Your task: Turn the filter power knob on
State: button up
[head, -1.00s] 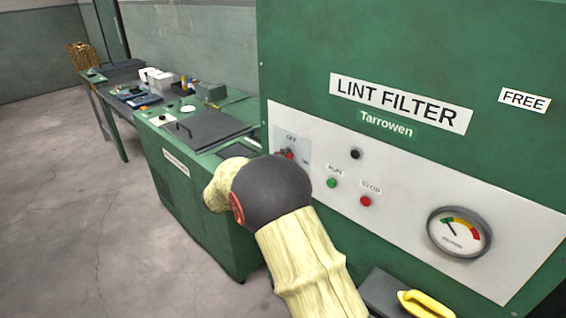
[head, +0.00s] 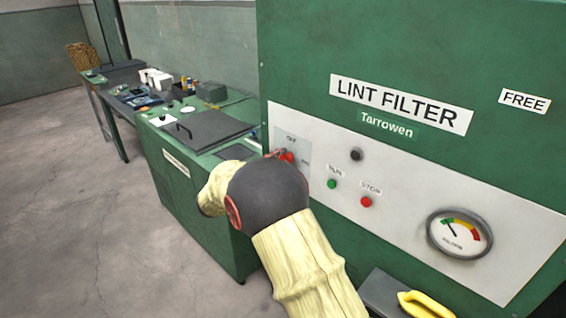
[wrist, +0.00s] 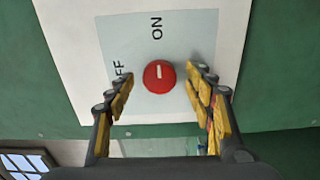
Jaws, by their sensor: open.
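The filter power knob (wrist: 158,77) is round and red with a short white mark. It sits on a pale plate (wrist: 188,40) with ON at the top and OFF at the left in the wrist view. The mark looks upright there, in line with ON. My gripper (wrist: 160,76) is open, its yellow-padded fingers on either side of the knob. I see gaps beside the knob and cannot tell how deep the fingertips reach. In the head view the knob (head: 289,156) shows just above my dark wrist, which hides most of my gripper.
The white panel also has a black knob (head: 356,155), a green button (head: 331,184), a red button (head: 366,202) and a gauge (head: 460,233). A green bench (head: 205,215) stands left of the cabinet. A yellow-handled object (head: 425,304) lies at lower right. The left floor is clear.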

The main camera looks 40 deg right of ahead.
jog(key=a, duration=1)
jog(key=shift+s, duration=0.4)
jog(key=shift+a, duration=0.1)
